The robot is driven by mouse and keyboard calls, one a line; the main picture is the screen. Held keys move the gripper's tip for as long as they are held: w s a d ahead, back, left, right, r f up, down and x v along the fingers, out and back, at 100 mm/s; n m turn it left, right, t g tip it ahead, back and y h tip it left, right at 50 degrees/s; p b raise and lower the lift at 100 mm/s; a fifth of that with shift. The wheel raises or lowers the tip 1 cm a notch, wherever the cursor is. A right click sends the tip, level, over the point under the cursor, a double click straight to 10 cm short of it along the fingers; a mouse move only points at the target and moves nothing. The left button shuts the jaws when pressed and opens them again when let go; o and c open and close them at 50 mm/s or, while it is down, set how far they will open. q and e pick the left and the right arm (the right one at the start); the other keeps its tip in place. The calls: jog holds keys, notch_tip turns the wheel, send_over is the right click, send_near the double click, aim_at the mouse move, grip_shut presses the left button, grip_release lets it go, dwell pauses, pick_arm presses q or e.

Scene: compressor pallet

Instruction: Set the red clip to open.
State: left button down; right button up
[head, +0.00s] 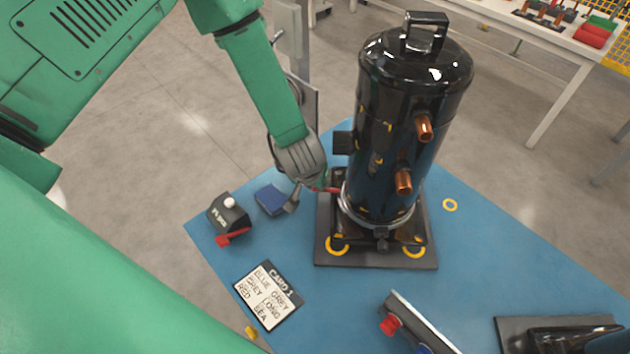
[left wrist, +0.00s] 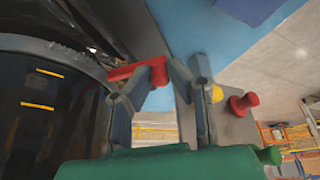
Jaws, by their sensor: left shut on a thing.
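The red clip (head: 333,190) is a small red lever at the lower left side of the black compressor (head: 400,120), by the metal band (head: 350,212) around its foot. It sticks out to the left. My left gripper (head: 310,192) reaches down to it from above. In the left wrist view the red clip (left wrist: 128,72) runs from the compressor side to the fingertips, and my left gripper (left wrist: 168,82) is shut on its thick outer end. Part of the clip is hidden by the fingers. My right gripper is not in view.
The compressor stands on a dark plate (head: 330,256) on the blue pallet surface (head: 350,310). A dark box with a red lever (head: 228,218), a blue block (head: 270,200) and a word card (head: 268,296) lie left. A bar with a red knob (head: 390,325) lies in front.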

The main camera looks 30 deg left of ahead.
pick_arm(q)
jog(key=c, duration=1.5)
grip_release()
jog(key=shift+r, duration=0.1)
jog(key=v, duration=1.1)
jog(key=shift+s+d+r, duration=0.1)
jog(key=shift+r, duration=0.25)
